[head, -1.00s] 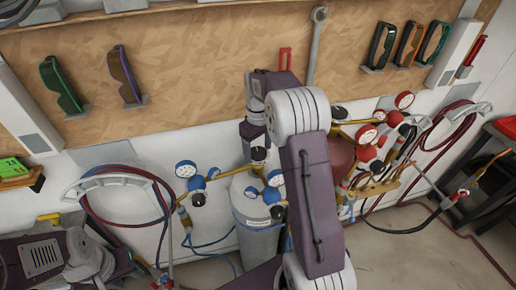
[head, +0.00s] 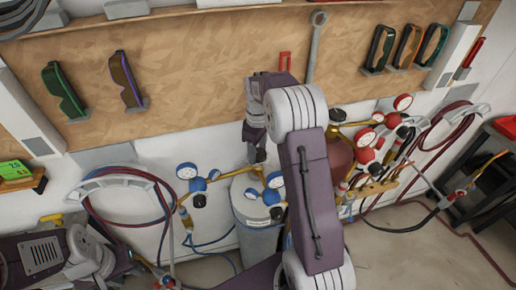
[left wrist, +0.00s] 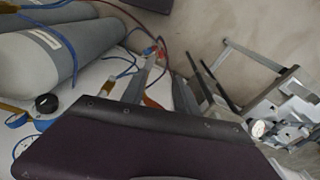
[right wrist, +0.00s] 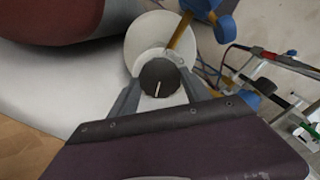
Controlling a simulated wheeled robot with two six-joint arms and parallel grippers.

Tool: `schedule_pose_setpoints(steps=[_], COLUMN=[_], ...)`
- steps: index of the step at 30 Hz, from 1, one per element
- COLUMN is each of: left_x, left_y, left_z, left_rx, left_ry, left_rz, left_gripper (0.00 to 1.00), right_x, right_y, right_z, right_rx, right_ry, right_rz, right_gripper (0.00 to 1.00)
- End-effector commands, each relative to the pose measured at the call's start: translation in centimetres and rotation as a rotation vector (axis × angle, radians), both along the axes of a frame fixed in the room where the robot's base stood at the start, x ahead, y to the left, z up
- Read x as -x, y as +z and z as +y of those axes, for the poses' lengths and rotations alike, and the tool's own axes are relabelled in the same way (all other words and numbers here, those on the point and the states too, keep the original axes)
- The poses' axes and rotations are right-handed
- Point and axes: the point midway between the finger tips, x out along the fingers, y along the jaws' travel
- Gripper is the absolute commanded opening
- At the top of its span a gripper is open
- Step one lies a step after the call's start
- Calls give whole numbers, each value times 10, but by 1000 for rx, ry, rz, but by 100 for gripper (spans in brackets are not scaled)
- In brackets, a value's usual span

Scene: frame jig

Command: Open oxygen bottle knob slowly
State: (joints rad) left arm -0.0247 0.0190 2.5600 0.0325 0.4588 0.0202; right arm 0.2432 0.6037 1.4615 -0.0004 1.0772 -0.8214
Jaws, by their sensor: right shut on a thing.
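The oxygen bottle knob (right wrist: 160,78) is black and round with a white line, seen in the right wrist view above a pale bottle top. My right gripper (right wrist: 158,88) has its two fingers on opposite sides of the knob and is shut on it. In the head view my right gripper (head: 256,152) reaches down over the grey bottle (head: 258,232) with blue-capped gauges (head: 187,171); the knob is mostly hidden there. My left gripper (left wrist: 160,78) is low at the left, with its fingers apart, away from the knob.
A dark red bottle (head: 340,155) with red gauges (head: 364,137) stands right of the grey one. Hoses hang on the left holder (head: 125,180) and the right one (head: 455,118). A wooden board (head: 210,75) with goggles and a wrench is behind. Bare floor lies front right.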

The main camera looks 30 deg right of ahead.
Motion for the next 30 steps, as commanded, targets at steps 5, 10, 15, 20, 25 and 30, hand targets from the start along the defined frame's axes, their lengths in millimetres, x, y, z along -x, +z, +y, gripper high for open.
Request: schedule_pose_setpoints(steps=[5, 10, 15, 20, 25, 30], left_x=[0, 0, 0, 0, 0, 0], left_y=[6, 8, 9, 9, 8, 8], left_z=[0, 0, 0, 0, 0, 0], left_rx=[0, 0, 0, 0, 0, 0], left_ry=[0, 0, 0, 0, 0, 0], left_rz=[0, 0, 0, 0, 0, 0], left_gripper=[36, 36, 36, 36, 36, 36], right_x=[-1, -1, -1, -1, -1, -1], right_y=[2, 1, 1, 1, 1, 1], right_z=[1, 1, 1, 1, 1, 1], right_rx=[-1, 0, 0, 0, -1, 0], right_ry=[92, 150, 177, 182, 181, 181], right_rz=[-3, -5, -5, -5, -5, -5], right_gripper=[15, 15, 15, 15, 15, 77])
